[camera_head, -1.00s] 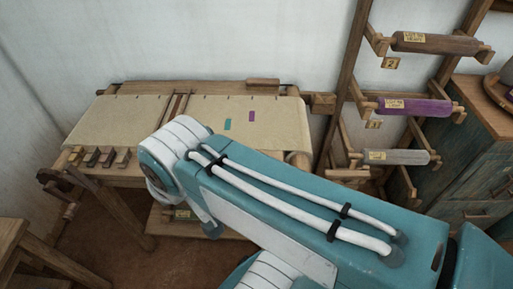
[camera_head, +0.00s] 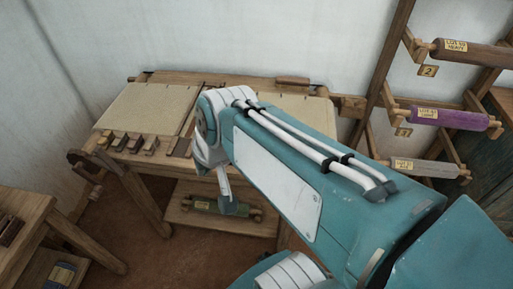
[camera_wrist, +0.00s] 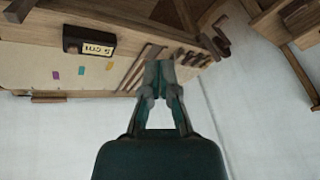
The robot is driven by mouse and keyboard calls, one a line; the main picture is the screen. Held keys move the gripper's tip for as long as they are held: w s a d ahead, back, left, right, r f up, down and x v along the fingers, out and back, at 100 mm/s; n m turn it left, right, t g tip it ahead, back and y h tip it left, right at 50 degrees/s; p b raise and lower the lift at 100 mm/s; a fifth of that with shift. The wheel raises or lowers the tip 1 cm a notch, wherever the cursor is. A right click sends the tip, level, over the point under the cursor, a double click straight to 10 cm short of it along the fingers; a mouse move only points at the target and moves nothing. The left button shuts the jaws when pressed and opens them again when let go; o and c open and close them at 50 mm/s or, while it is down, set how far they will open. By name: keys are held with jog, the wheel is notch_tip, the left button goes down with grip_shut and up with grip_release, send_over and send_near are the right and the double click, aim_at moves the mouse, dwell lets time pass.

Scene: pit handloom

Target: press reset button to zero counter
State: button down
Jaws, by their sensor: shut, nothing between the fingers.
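The counter is a dark box with a pale yellow display (camera_wrist: 98,47) that appears to read 5 cm upside down in the wrist view. It sits at the loom's wooden beam, up and left of my gripper. I cannot make out a separate reset button on it. My gripper (camera_wrist: 158,66) is shut and empty, its fingertips overlapping the loom's wooden edge in the picture. I cannot tell whether they touch it. In the head view my arm covers the right part of the loom, and the counter is not seen there.
The loom's cloth (camera_head: 140,107) carries small coloured marks, seen in the wrist view. Several wooden blocks (camera_head: 134,143) line its front left edge. A green roller (camera_head: 205,206) lies on the lower shelf. A rack with a purple roller (camera_head: 447,118) stands right, a wooden bench (camera_head: 22,205) left.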

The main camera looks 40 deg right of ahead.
jog(key=w+d+f+m+t, duration=0.1)
jog(key=w+d+f+m, duration=0.2)
jog(key=d+m, duration=0.3)
jog(key=w+d+f+m+t+y, duration=0.1)
jog(key=w+d+m, duration=0.3)
jog(key=d, duration=0.5)
jog(key=w+d+f+m+t+y, duration=0.1)
jog(key=w+d+f+m+t, duration=0.1)
jog(key=d+m, duration=0.6)
notch_tip(320, 180, down, 3)
jog(key=shift+w+d+r+m, duration=0.15)
jog(key=shift+w+m, duration=0.45)
jog(key=shift+w, duration=0.3)
jog(key=shift+f, duration=4.4)
jog(key=shift+f, duration=0.15)
jog(key=shift+f, duration=0.2)
